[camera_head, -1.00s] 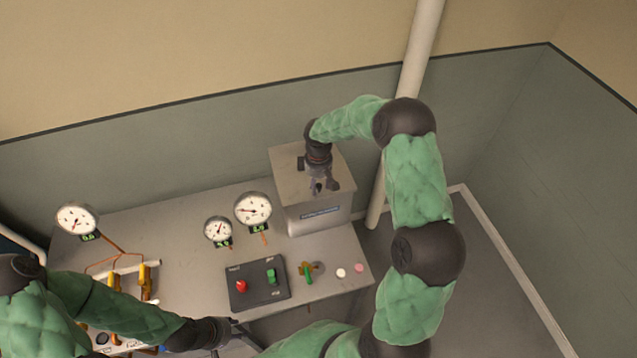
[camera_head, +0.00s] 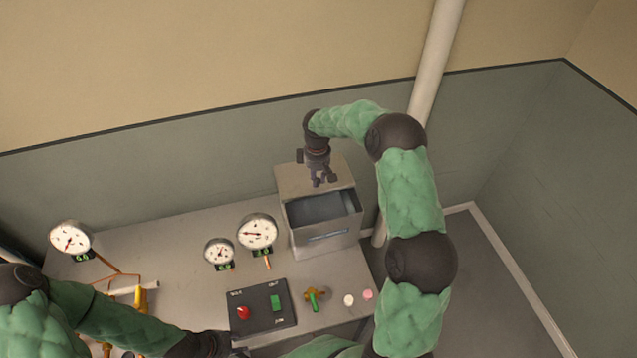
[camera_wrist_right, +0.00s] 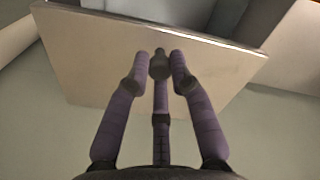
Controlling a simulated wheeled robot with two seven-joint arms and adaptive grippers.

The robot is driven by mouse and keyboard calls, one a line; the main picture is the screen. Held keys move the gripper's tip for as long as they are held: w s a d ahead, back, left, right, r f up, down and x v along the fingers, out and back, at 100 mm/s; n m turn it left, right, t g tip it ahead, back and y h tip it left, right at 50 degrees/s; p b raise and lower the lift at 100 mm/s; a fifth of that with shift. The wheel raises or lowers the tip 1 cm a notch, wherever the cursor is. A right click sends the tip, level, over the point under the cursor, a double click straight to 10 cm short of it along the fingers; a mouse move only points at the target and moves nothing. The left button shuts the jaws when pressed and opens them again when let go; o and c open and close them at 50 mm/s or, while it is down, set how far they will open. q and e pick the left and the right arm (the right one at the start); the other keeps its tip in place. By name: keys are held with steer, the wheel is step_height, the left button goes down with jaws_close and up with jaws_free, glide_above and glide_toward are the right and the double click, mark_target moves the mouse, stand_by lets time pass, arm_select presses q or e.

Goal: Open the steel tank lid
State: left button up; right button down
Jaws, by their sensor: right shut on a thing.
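The steel tank (camera_head: 325,246) stands at the back right of the bench, with its front part uncovered and its hollow inside showing. Its flat lid (camera_head: 342,174) covers only the rear part in the head view; I cannot tell whether it is tilted or just set back. My right gripper (camera_head: 323,182) is over the lid, shut on the lid's small dark knob (camera_wrist_right: 160,66). In the right wrist view, the lid (camera_wrist_right: 110,60) spreads around the fingers. My left gripper (camera_head: 238,350) is low at the bottom edge, partly cut off, its fingers unclear.
A dark control box (camera_head: 261,306) with a red knob and green switch sits in front of the tank. Two gauges (camera_head: 257,231) stand left of the tank. A pale pipe (camera_head: 435,60) rises behind it on the right.

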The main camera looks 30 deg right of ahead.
steer(key=shift+s, duration=0.2)
steer(key=c, duration=1.1)
jaws_free()
steer(key=shift+w, duration=0.1)
steer(key=shift+r, duration=0.1)
step_height(320, 180, up, 12)
steer(key=shift+f, duration=0.1)
